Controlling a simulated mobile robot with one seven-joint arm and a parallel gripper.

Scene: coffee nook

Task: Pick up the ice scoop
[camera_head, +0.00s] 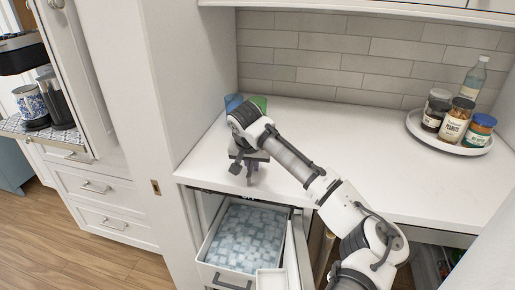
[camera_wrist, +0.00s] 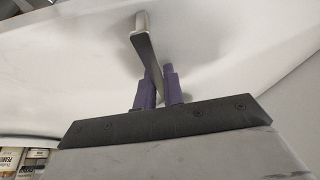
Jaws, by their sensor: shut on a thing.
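My gripper (camera_head: 244,172) is above the front left part of the white counter in the head view. In the wrist view, its two purple fingers (camera_wrist: 159,82) are closed on a thin, greyish strip with a pale end, which looks like the handle of the ice scoop (camera_wrist: 147,52). The strip extends past the fingertips over a white surface. The rest of the scoop is not clear in either view. In the head view the scoop cannot be told apart from the dark gripper parts.
An open drawer of ice (camera_head: 246,238) is below the counter (camera_head: 330,135). A blue item (camera_head: 232,102) and a green item (camera_head: 259,103) stand behind my arm. A round white tray (camera_head: 415,128) with jars and a bottle (camera_head: 473,77) is at right. The middle of the counter is clear.

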